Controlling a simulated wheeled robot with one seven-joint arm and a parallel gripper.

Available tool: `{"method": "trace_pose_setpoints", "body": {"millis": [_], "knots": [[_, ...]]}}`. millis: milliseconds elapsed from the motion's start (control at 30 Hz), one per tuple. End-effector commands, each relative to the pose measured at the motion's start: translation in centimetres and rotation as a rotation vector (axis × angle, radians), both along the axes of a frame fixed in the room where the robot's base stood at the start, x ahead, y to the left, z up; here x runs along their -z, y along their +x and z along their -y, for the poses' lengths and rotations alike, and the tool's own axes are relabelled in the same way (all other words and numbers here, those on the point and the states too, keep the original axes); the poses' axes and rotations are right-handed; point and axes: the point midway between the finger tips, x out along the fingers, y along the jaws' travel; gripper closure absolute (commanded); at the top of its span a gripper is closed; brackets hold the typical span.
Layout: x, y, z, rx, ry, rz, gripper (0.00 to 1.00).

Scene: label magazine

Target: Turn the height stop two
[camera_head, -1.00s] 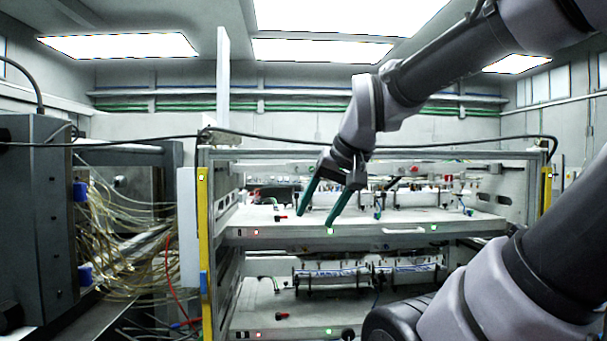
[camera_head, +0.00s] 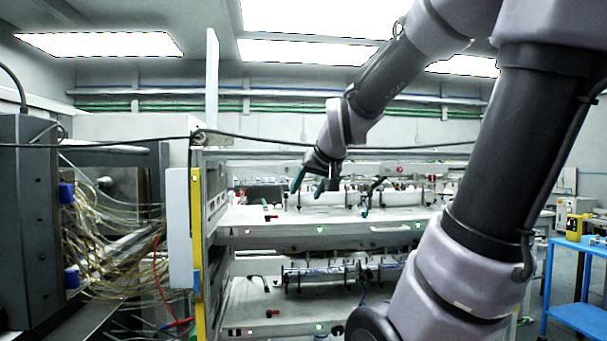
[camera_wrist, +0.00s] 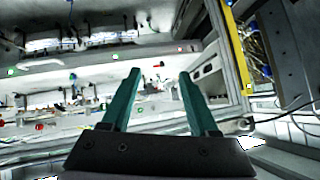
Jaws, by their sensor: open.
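My gripper (camera_head: 307,188) is open and empty above the front part of the rack's upper shelf (camera_head: 340,230). In the wrist view its two green fingers (camera_wrist: 160,76) stand apart, pointing towards the rack. Which part is height stop two I cannot tell; no label is readable.
A lower shelf (camera_head: 290,330) carries similar red and green parts and a roller assembly (camera_head: 325,274). A yellow-edged post (camera_head: 196,250) bounds the rack on the left. Loose cables (camera_head: 110,250) hang left of it. A blue cart (camera_head: 565,275) stands at the right.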

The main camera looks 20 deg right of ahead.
Motion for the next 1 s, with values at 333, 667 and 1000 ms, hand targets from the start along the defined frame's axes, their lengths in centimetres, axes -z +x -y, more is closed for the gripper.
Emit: {"method": "trace_pose_setpoints", "body": {"millis": [333, 667, 1000], "knots": [[-1.9, 14.3, 9.8, 0.048, -0.364, 0.354, 0.39], [-1.4, 22.9, 14.9, -0.056, -0.845, 0.693, 0.39], [0.5, 25.0, 14.3, -0.19, -1.081, 0.852, 0.39]]}}
